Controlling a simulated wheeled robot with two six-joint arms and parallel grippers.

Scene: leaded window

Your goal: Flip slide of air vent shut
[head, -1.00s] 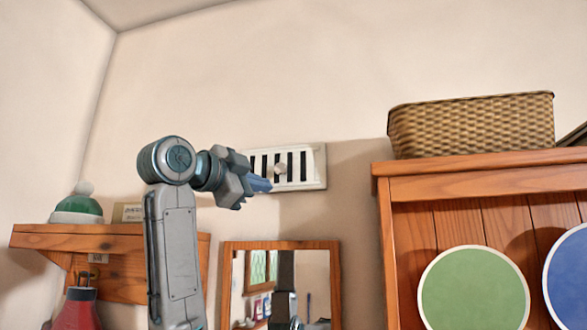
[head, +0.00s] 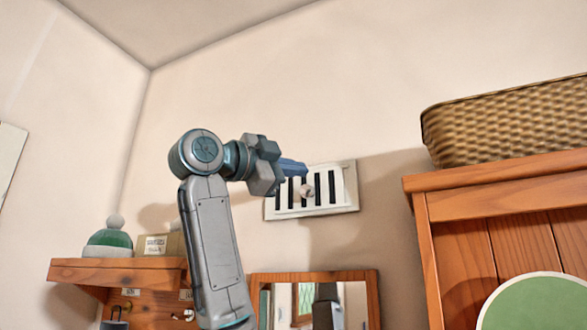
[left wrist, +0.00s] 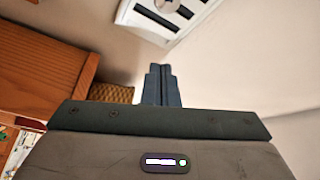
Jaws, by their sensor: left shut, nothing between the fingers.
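The air vent (head: 349,188) is a white plate high on the wall with several dark upright slots showing. A pale round knob (head: 307,191) sits near the middle of its slots. My left gripper (head: 300,168) is shut and empty, with its blue fingertips just above and left of the knob in the head view, overlapping the vent's upper left edge. In the left wrist view the shut fingers (left wrist: 161,85) point toward the vent (left wrist: 191,16), and the knob (left wrist: 168,5) shows at the top edge. The fingertips look apart from the knob there. My right gripper is out of view.
A wooden cabinet (head: 500,182) with a wicker basket (head: 510,125) on top stands to the right. A mirror (head: 375,290) hangs below the vent. A wooden shelf (head: 115,272) with a green hat (head: 108,240) is at lower left. The wall above the vent is clear.

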